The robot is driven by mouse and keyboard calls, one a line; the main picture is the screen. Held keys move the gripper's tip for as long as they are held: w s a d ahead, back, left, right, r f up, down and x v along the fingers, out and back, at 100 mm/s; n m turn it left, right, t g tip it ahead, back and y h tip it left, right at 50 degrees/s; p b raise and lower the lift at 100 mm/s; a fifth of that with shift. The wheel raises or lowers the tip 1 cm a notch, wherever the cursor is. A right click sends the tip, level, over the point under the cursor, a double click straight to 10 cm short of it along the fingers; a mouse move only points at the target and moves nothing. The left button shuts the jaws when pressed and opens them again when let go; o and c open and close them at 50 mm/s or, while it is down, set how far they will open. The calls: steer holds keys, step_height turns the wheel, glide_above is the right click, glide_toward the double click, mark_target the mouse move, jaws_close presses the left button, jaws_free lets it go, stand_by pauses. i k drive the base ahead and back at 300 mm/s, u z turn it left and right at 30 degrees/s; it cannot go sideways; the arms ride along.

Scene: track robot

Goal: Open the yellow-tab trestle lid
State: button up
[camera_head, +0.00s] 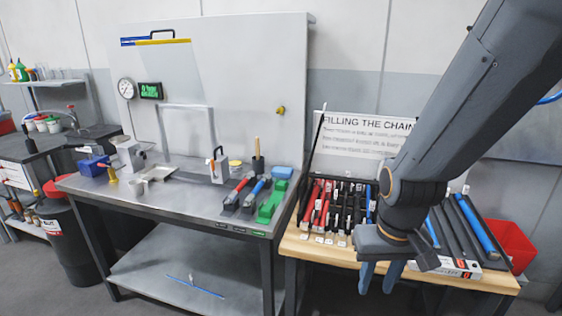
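My gripper (380,275) hangs at the lower right, in front of the wooden table's front edge. Its two blue fingers point down with a gap between them, and nothing shows in the gap. A large pale upright panel (235,60) stands behind the metal bench, with a dark handle (163,34) and a blue and yellow strip (157,42) near its top left. A small yellow piece (281,110) sits on its right side. I cannot tell which part is the yellow-tab trestle lid. My arm hides part of the wooden table.
The metal bench (95,186) holds a tray, red and blue tools and a green piece. The wooden table (310,246) carries black racks of red and blue tools before a printed board (350,145). A red bin (512,243) stands right. A dark barrel (72,240) stands left.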

mark_target(348, 180)
steer(key=u, duration=0.3)
steer(key=k, duration=0.8)
steer(key=u, duration=0.95)
steer(key=i, duration=1.5)
steer(key=z, duration=1.1)
steer(key=i, duration=0.65)
steer(key=z, duration=0.2)
steer(key=k, duration=0.45)
steer(key=z, duration=1.1)
